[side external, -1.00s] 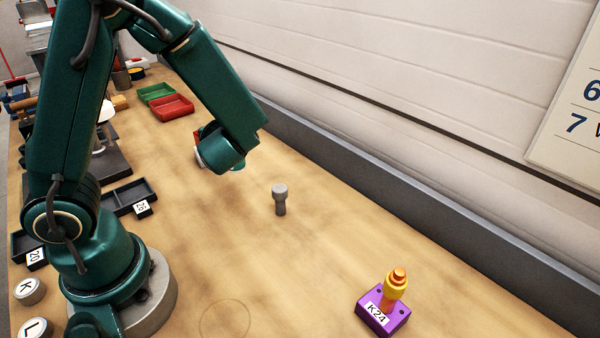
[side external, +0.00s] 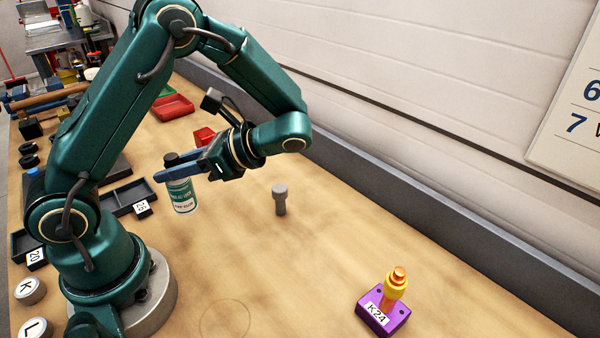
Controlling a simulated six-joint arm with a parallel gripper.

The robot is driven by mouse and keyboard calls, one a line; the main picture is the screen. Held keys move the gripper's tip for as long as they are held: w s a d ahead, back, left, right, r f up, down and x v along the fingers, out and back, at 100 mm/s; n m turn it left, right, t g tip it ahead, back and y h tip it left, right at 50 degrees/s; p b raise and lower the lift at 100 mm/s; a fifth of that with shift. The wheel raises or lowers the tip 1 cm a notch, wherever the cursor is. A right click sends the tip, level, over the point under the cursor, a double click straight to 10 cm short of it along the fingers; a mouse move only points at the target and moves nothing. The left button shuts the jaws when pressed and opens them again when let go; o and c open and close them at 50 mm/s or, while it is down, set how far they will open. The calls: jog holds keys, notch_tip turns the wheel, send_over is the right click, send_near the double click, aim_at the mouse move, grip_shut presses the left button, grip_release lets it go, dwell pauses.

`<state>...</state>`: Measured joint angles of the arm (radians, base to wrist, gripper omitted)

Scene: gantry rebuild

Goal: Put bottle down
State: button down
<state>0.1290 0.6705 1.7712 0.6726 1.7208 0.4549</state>
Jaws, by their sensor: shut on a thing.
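The bottle (side external: 184,199) is a small white and teal labelled cylinder with a dark cap. It hangs roughly upright under my gripper (side external: 178,170), left of the picture's middle. My gripper points left, with its blue-grey fingers shut on the bottle near its top. The bottle appears to be held above the wooden bench (side external: 300,260), but its exact height is hard to tell. A faint circle (side external: 225,318) is marked on the bench at the front.
A grey bolt-like post (side external: 280,200) stands right of the bottle. A purple block (side external: 384,315) labelled K24 holds a yellow and orange piece at front right. A black tray (side external: 128,196) lies left of the bottle. A red tray (side external: 172,107) lies farther back. The bench's front middle is clear.

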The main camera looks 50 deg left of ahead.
jog(key=s+d+r+n+g+h, duration=0.1)
jog(key=d+n+g+h, duration=0.2)
jog(key=d+n+h, duration=1.2)
jog(key=w+a+r+n+t+h, duration=0.2)
jog(key=w+r+n+t+h, duration=0.15)
jog(key=w+n+t, duration=0.2)
jog(key=w+a+r+n+t+h, duration=0.2)
jog(key=w+n+t+h, duration=0.3)
jog(key=w+n, duration=0.15)
jog(key=shift+s+d+f, duration=0.1)
jog(key=shift+d+f, duration=5.3)
jog(key=shift+d, duration=0.2)
jog(key=c, duration=0.7)
grip_release()
jog(key=shift+f, duration=0.1)
jog(key=shift+o, duration=0.2)
